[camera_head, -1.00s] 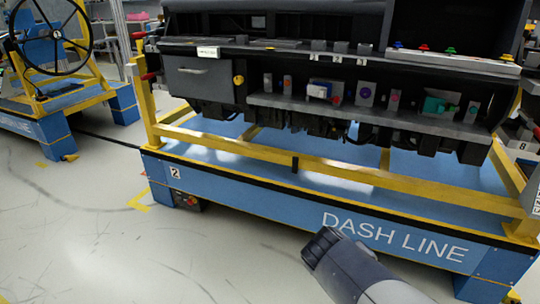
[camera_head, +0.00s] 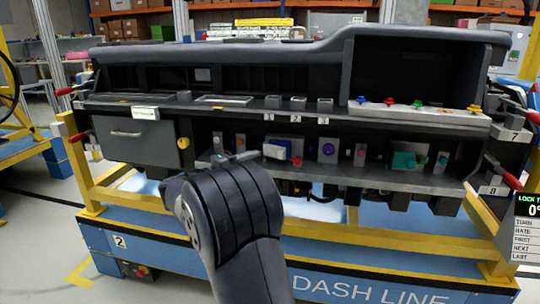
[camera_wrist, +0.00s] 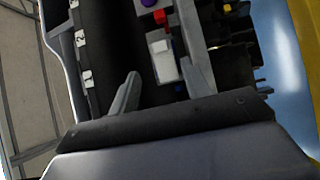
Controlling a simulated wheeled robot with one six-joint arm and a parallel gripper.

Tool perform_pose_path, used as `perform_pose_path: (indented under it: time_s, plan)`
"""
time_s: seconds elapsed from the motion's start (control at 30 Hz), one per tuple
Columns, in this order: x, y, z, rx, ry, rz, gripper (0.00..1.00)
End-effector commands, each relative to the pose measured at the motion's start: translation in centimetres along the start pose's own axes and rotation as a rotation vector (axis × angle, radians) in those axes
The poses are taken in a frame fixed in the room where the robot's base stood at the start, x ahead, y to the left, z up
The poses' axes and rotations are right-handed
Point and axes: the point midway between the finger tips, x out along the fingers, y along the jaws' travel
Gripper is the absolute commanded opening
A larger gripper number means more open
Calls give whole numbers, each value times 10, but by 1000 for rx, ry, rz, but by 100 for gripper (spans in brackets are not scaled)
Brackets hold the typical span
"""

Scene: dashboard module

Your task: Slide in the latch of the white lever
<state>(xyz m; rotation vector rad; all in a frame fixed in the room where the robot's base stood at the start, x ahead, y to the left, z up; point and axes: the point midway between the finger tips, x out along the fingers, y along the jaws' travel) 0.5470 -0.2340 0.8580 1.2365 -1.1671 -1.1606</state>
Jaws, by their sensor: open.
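A white block with a blue part (camera_head: 276,150), which looks like the white lever, sits on the lower shelf of the dashboard. A small red piece (camera_head: 297,160) is at its right end; I cannot tell whether that is the latch. In the wrist view the white lever (camera_wrist: 162,60) lies ahead between my fingers, with the red piece (camera_wrist: 160,18) beyond it. My gripper (camera_wrist: 160,88) is open and empty, with one finger on each side of the view. In the head view my arm partly hides the gripper (camera_head: 236,157), just left of the white lever.
Purple (camera_head: 328,149) and pink knobs and a teal part (camera_head: 404,160) stand to the right on the shelf. A drawer with a handle (camera_head: 127,133) and yellow knob is at the left. An upper ledge with numbered tags overhangs the shelf. Yellow rails (camera_head: 130,207) run below.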

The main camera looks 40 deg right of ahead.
Motion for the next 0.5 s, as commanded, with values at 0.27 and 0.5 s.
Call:
perform_pose_path:
  time_s: [0.27,0.5]
  plan:
    - [55,-2,2,0,-5,-1,45]
    - [86,-2,1,-1,-1,-2,45]
